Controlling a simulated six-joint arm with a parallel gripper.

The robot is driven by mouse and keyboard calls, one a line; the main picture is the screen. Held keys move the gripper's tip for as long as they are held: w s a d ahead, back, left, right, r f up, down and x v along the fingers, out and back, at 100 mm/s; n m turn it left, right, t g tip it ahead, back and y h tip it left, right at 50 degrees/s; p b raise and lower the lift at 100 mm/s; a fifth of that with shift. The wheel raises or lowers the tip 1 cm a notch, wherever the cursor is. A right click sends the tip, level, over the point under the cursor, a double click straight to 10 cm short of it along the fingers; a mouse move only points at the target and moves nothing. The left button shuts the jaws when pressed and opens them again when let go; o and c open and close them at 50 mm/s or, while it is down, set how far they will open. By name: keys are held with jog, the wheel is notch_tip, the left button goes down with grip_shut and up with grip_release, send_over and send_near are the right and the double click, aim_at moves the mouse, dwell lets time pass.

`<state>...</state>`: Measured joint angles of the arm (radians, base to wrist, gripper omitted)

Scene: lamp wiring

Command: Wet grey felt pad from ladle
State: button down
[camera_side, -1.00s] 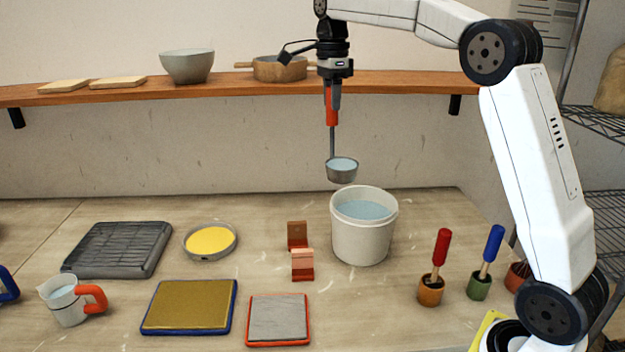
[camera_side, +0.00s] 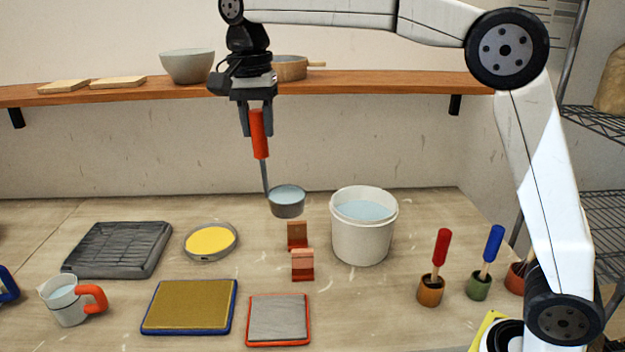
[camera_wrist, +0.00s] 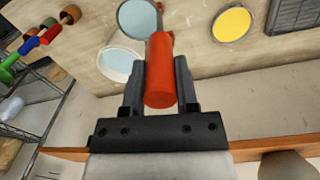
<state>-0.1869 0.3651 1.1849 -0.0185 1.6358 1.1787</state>
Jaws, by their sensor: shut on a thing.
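My gripper (camera_side: 258,122) is shut on the red handle of the ladle (camera_side: 287,205); the handle also shows between the fingers in the wrist view (camera_wrist: 159,75). The ladle's grey cup holds pale blue water and hangs in the air, left of the white bucket. The grey felt pad (camera_side: 279,317) lies in a red-rimmed tray at the front middle of the table, below and in front of the ladle. The white bucket (camera_side: 364,240) holds water.
Two copper-coloured rests (camera_side: 302,266) stand between bucket and yellow dish (camera_side: 211,240). A blue-rimmed gold pad (camera_side: 190,306) lies left of the grey pad. A jug (camera_side: 68,300), a black rack (camera_side: 118,250) and red and blue-handled tools (camera_side: 440,255) stand around. A shelf (camera_side: 380,82) runs behind.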

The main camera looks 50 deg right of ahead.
notch_tip(320, 180, down, 20)
jog(key=a+n, duration=0.1)
jog(key=a, duration=0.1)
jog(key=shift+s, duration=0.35)
dwell(0.4)
jog(key=shift+s+a+h, duration=0.1)
jog(key=shift+a+h, duration=0.3)
jog(key=shift+a, duration=0.15)
jog(key=shift+a, duration=0.35)
jog(key=shift+a+h, duration=0.1)
jog(key=shift+h, duration=0.2)
jog(key=shift+s+a+f+t+h, duration=0.15)
jog(key=shift+a+t+h, duration=0.15)
jog(key=shift+a+h, duration=0.15)
jog(key=shift+s+a+f+h, duration=0.15)
jog(key=shift+a+f+h, duration=0.05)
jog(key=shift+a+h, duration=0.75)
jog(key=shift+a+f, duration=0.15)
jog(key=shift+a, duration=0.05)
